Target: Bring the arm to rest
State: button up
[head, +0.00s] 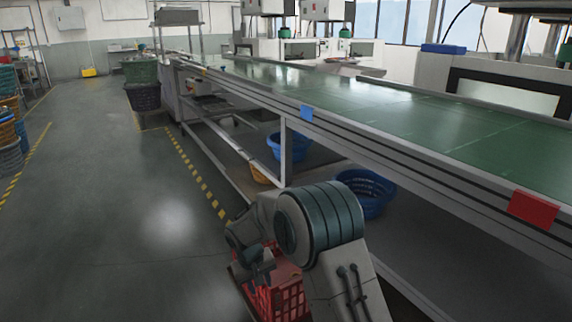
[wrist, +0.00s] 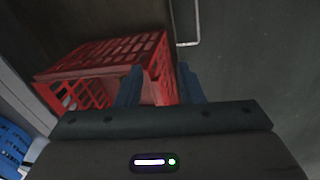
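My arm bends down at the bottom centre of the head view, its wrist end low beside the conveyor frame. My gripper (wrist: 159,78) shows in the wrist view as two blue fingers set apart, with a gap between them. A red slotted crate (wrist: 100,60) lies beyond the fingers. The left finger overlaps the crate and the right finger is beside its right end. I cannot tell whether either finger touches it. The red crate (head: 287,299) also shows in the head view, below and partly behind my arm.
A long green conveyor (head: 350,95) runs along the right, with a shelf beneath. Blue baskets (head: 368,192) sit on that shelf. Stacked dark baskets (head: 143,92) stand by its far end. More baskets line the left edge. The floor aisle (head: 110,200) at left is clear.

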jog(key=s+d+r+m+p, duration=0.1)
jog(key=s+d+r+p, duration=0.3)
jog(key=r, duration=0.5)
jog(key=s+d+r+m+p, duration=0.1)
jog(key=s+d+r+p, duration=0.15)
jog(key=d+r, duration=0.45)
jog(key=s+d+r+p, duration=0.3)
jog(key=r+p, duration=0.1)
jog(key=r, duration=0.7)
jog(key=s+d+r+m+p, duration=0.1)
jog(key=s+d+r+p, duration=0.2)
jog(key=s+r+p, duration=0.1)
jog(key=s+d+r+m+t+y+p, duration=0.1)
jog(key=s+d+r+p, duration=0.1)
jog(key=s+r+p, duration=0.2)
jog(key=s+d+r+m+p, duration=0.1)
jog(key=s+d+r+p, duration=0.2)
jog(key=s+r, duration=0.6)
jog(key=shift+s+d+y+p, duration=0.3)
jog(key=shift+s+p, duration=0.4)
jog(key=shift+p, duration=0.4)
